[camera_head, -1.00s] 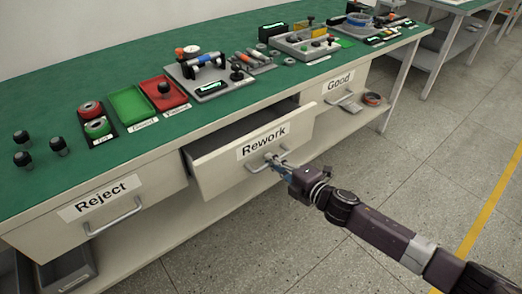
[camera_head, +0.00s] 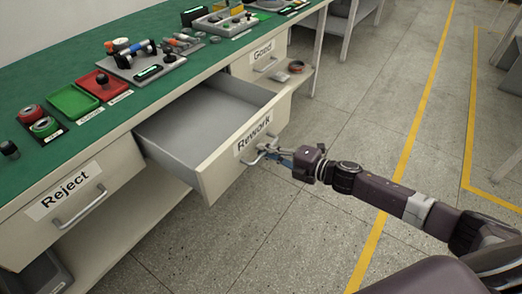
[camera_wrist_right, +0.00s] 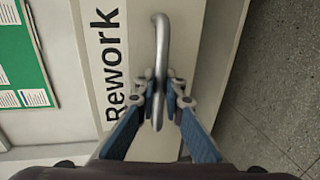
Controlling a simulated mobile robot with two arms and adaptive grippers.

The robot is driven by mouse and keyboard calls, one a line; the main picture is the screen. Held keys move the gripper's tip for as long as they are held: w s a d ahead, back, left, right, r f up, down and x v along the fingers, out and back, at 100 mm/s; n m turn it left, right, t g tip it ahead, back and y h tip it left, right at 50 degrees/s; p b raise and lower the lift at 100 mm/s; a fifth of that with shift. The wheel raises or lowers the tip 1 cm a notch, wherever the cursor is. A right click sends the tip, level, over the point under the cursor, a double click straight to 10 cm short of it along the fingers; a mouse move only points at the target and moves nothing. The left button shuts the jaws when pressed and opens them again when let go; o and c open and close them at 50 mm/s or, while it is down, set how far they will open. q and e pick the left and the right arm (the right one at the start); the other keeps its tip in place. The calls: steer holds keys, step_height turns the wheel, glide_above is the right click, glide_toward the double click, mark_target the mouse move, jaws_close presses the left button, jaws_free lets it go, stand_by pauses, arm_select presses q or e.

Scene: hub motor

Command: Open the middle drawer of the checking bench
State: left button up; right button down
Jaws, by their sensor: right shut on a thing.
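The middle drawer (camera_head: 212,128), labelled "Rework", stands far out of the checking bench (camera_head: 100,140). Its grey inside is visible and looks empty. My right gripper (camera_head: 272,153) is at the drawer's front, shut on its metal bar handle (camera_head: 254,160). In the right wrist view the handle (camera_wrist_right: 161,45) runs between the two blue-padded fingers (camera_wrist_right: 160,100), beside the "Rework" label. My left gripper is not in view.
The "Reject" drawer (camera_head: 72,200) at the left and the "Good" drawer (camera_head: 262,55) at the right are shut. Red and green trays (camera_head: 100,84) and fixtures lie on the green top. The floor (camera_head: 330,235) in front is clear.

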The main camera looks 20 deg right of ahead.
steer(key=c, duration=2)
jaws_free()
steer(key=shift+c, duration=0.2)
steer(key=shift+s+d, duration=0.15)
steer(key=v, duration=1.1)
steer(key=shift+s, duration=0.25)
steer(key=shift+d, duration=0.15)
